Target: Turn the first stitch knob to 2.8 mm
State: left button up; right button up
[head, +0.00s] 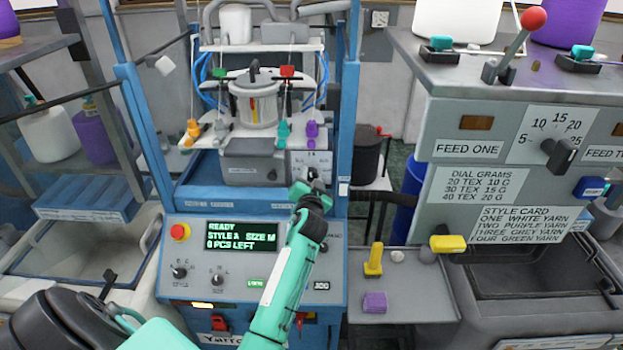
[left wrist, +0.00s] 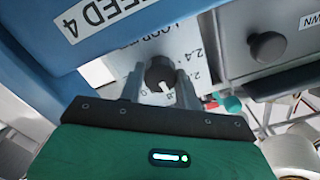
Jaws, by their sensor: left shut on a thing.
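The first stitch knob (left wrist: 158,72) is a small black knob on a white plate (left wrist: 190,48) marked LOOP and 2.4; its other marks are partly hidden. A pale pointer line on the knob slants toward the lower right in the left wrist view. My left gripper (left wrist: 161,84) is shut on the knob, with one grey finger on each side. In the head view, my left gripper (head: 311,184) reaches the white plate (head: 320,160) under the machine head and covers most of the knob. My right gripper is not in view.
A grey box with a dark round knob (left wrist: 267,47) stands beside the plate. Below is a blue panel with a green display (head: 241,235). The grey feed cabinet (head: 450,190), with a red-ball lever (head: 533,18), stands right. A small shelf (head: 410,310) holds yellow and purple pieces.

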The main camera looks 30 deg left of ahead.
pick_arm(q)
jog(key=shift+m, duration=0.6)
jog(key=o, duration=1)
jog(key=shift+f, duration=0.1)
jog(key=shift+c, duration=0.2)
jog(key=b+v, duration=0.5)
jog(key=v, duration=0.8)
jog(key=shift+s+d, duration=0.25)
